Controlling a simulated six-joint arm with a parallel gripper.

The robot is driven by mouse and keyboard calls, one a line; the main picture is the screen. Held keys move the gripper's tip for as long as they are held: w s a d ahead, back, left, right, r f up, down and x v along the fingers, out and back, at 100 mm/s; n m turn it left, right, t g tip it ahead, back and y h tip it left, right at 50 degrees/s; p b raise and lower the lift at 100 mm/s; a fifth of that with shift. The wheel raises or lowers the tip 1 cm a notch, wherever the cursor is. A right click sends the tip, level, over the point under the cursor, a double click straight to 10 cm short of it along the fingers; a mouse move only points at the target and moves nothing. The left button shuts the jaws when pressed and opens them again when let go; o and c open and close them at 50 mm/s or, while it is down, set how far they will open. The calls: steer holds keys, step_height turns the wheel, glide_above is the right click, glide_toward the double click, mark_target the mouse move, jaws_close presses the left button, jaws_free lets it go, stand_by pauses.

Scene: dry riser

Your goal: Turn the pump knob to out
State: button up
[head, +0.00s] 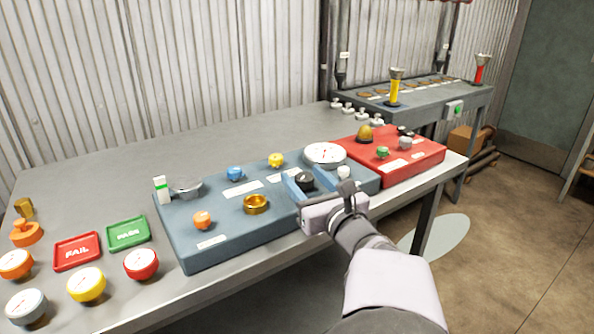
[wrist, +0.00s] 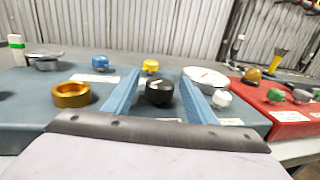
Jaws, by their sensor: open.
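A black knob (head: 305,181) with a white pointer mark stands on the blue-grey panel (head: 235,213), near its front right. I take it to be the pump knob, but its label is not readable. It also shows in the wrist view (wrist: 159,92), where the white mark is on its top. My gripper (head: 307,178) is open, with its two blue fingers on either side of the black knob. In the wrist view my gripper (wrist: 160,88) shows gaps between the knob and both fingers.
Close by on the panel are a brass ring (head: 256,204), a white knob (head: 343,172) and a round gauge (head: 325,154). An orange knob (head: 202,220) is further left. A red panel (head: 410,165) adjoins on the right. FAIL (head: 77,252) and PASS (head: 128,233) trays lie left.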

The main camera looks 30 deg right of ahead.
mark_target(300, 174)
steer(key=shift+w+d, duration=0.2)
steer(key=shift+w, duration=0.9)
steer(key=shift+w+d, duration=0.2)
steer(key=shift+w, duration=0.9)
steer(key=c, duration=1)
